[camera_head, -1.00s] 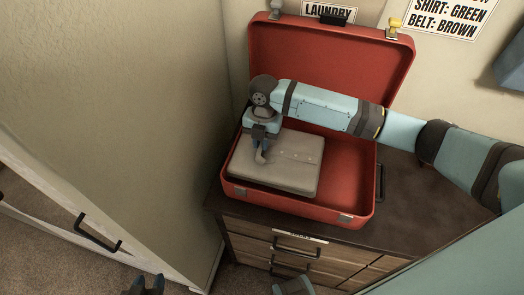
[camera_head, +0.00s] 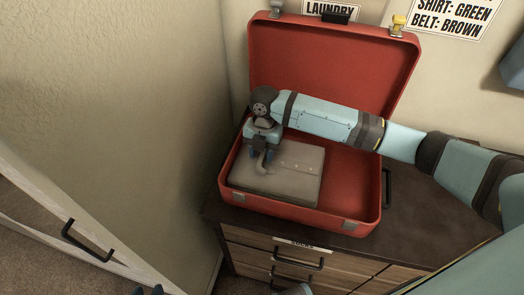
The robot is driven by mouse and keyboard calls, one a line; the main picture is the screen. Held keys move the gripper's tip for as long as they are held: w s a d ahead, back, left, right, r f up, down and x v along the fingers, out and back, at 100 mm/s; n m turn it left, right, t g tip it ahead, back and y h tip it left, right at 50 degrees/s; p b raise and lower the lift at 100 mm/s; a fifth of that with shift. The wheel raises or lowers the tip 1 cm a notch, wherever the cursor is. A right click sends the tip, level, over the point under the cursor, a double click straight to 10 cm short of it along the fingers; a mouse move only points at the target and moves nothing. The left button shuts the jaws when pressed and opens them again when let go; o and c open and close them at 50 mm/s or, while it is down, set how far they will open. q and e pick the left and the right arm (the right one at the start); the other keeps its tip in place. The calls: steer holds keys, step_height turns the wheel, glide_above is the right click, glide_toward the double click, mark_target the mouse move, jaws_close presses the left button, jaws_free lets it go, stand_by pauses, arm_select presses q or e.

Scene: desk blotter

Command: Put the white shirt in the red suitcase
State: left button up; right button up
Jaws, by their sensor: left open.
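The white shirt (camera_head: 292,182), folded and greyish in this light, lies inside the left part of the open red suitcase (camera_head: 350,190). A small raised fold shows on its upper left part. My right gripper (camera_head: 261,156) is just above that fold, pointing down, with its fingertips apart on either side of it. My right arm reaches across the suitcase from the right and hides part of the lid. My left gripper (camera_head: 148,291) is at the bottom edge, away from the suitcase; only its tips show, and it is open.
The suitcase stands on a dark-topped dresser (camera_head: 415,205) with wooden drawers, against the wall. Its lid is up at the back. The right part of its inside is empty. A wall and a white door (camera_head: 60,225) are at the left.

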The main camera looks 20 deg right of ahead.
step_height(320, 180, up, 12)
steer(key=w+d, duration=0.1)
steer(key=shift+w+p, duration=0.2)
steer(key=shift+p, duration=0.1)
stand_by(0.6)
